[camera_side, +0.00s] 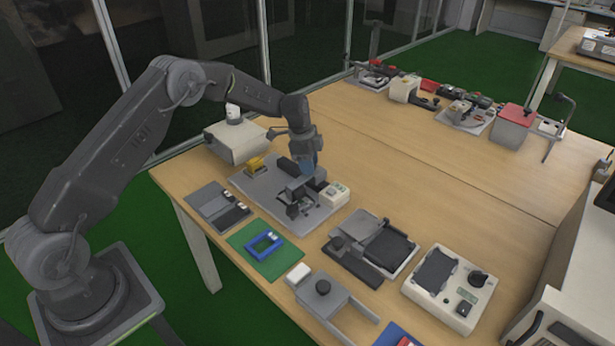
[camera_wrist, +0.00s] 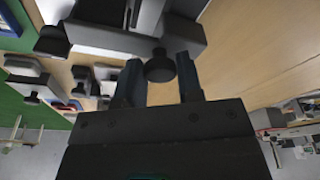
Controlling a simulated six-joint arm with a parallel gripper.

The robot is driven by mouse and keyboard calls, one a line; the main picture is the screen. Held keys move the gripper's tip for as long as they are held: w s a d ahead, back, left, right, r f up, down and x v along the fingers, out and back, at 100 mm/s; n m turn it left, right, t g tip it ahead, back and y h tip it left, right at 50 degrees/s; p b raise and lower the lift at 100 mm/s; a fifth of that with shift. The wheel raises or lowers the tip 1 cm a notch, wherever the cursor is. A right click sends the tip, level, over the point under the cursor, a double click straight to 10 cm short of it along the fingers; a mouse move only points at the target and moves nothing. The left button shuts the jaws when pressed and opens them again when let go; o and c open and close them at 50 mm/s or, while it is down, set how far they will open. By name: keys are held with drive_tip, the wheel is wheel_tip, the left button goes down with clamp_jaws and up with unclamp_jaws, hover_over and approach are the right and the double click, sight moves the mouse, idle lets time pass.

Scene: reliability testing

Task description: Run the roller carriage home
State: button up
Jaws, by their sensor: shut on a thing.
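A grey base plate (camera_side: 246,183) on the wooden table bears a dark roller and a grey carriage-like part (camera_side: 299,190). My gripper (camera_side: 306,170) is low over this fixture, at the carriage. In the wrist view, the two fingers of my gripper (camera_wrist: 160,72) stand on either side of a round black knob (camera_wrist: 159,66), which joins a grey block (camera_wrist: 110,36). The gripper is shut on this knob. In the side view the knob and the fingertips are too small and covered to make out.
A yellow piece (camera_side: 257,165) and a white button box (camera_side: 335,193) sit on the same plate. A pale box (camera_side: 236,141) stands behind. A green mat with a blue frame (camera_side: 264,244) and other devices (camera_side: 372,250) line the front.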

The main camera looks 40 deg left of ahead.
drive_tip(key=a, duration=1.2)
idle(0.4)
drive_tip(key=shift+a, duration=0.3)
drive_tip(key=o, duration=0.5)
drive_tip(key=shift+d, duration=0.1)
drive_tip(key=shift+w+d+v, duration=0.1)
drive_tip(key=shift+d+v, duration=0.05)
drive_tip(key=shift+v, duration=0.7)
drive_tip(key=shift+w+d+v, duration=0.1)
drive_tip(key=shift+d+v, duration=0.05)
drive_tip(key=shift+v, duration=0.65)
drive_tip(key=shift+w+d+v, duration=0.1)
drive_tip(key=shift+d+v, duration=0.05)
drive_tip(key=shift+v, duration=0.7)
drive_tip(key=shift+d+r, duration=0.1)
